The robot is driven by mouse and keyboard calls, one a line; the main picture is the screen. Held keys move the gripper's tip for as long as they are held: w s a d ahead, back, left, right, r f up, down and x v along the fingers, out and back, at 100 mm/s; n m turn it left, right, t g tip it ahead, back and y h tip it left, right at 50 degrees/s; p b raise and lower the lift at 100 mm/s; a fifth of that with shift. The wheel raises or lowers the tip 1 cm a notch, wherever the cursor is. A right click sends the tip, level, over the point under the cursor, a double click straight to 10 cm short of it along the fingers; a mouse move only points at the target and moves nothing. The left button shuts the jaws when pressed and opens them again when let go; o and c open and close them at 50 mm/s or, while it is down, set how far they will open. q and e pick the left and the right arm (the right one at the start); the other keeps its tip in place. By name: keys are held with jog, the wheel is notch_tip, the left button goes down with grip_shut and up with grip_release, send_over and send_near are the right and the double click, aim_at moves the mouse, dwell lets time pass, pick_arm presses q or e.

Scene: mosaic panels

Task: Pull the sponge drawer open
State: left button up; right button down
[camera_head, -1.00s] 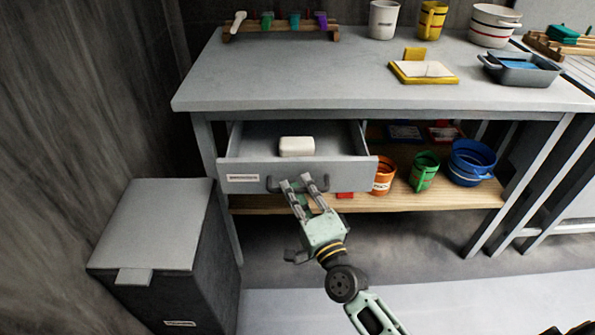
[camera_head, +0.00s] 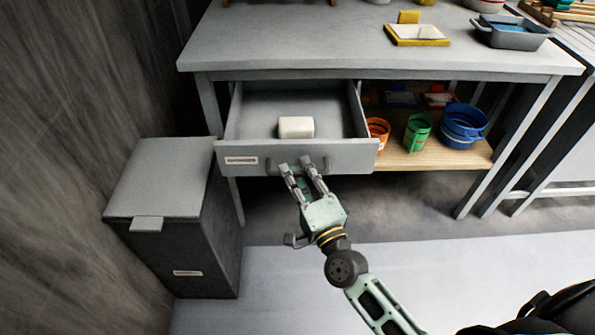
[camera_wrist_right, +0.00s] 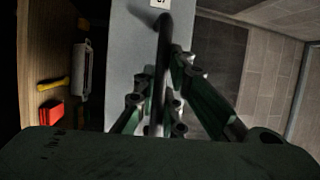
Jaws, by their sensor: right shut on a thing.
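The grey sponge drawer (camera_head: 340,157) hangs pulled out from under the table's left side, with its inside showing. A white sponge (camera_head: 296,127) lies in it. My right gripper (camera_head: 304,166) is at the drawer's front, shut on the dark bar handle (camera_head: 271,164). In the right wrist view the handle (camera_wrist_right: 162,75) runs between the fingers of my right gripper (camera_wrist_right: 160,105). My left gripper is not in view.
The grey table (camera_head: 300,40) carries a yellow-edged tray (camera_head: 418,42) and a grey basin (camera_head: 510,38). A lidded grey bin (camera_head: 160,180) stands left of the drawer. The floor in front is clear.

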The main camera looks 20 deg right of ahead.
jog(key=c, duration=1.8)
grip_release()
jog(key=v, duration=1.2)
jog(key=shift+f, duration=0.1)
